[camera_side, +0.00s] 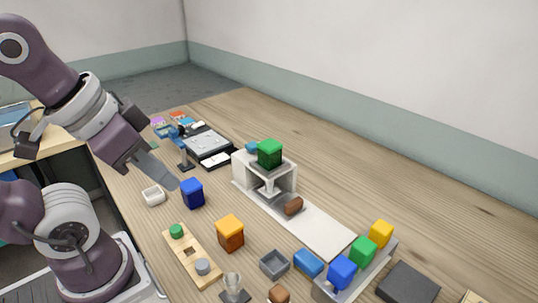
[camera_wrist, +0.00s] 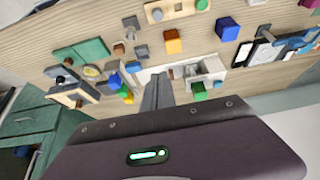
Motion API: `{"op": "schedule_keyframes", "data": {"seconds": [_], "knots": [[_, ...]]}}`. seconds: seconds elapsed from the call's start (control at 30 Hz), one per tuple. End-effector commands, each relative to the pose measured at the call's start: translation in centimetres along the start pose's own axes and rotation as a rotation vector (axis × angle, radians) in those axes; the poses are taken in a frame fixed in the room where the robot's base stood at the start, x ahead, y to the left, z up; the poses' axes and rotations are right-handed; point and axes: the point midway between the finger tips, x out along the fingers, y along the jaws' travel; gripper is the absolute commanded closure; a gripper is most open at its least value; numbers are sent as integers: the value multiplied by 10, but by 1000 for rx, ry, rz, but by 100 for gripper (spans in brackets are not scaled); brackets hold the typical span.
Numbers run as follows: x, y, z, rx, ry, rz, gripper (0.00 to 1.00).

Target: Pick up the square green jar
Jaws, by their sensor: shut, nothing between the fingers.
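A second square green jar (camera_side: 363,250) stands between a blue jar (camera_side: 342,272) and a yellow jar (camera_side: 381,233) on a grey rack at the right front. I cannot tell which green one the task names. My gripper (camera_side: 168,178) is shut and empty, in the air left of the white stand and apart from both. In the wrist view its fingers (camera_wrist: 157,92) are together.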

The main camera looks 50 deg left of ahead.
Motion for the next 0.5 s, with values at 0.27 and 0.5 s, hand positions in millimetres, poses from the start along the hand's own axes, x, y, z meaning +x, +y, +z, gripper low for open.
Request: {"op": "schedule_keyframes", "data": {"seconds": [0.27,0.5], "knots": [[0,0,0,0,0,0,65],[0,0,0,0,0,0,29]]}}
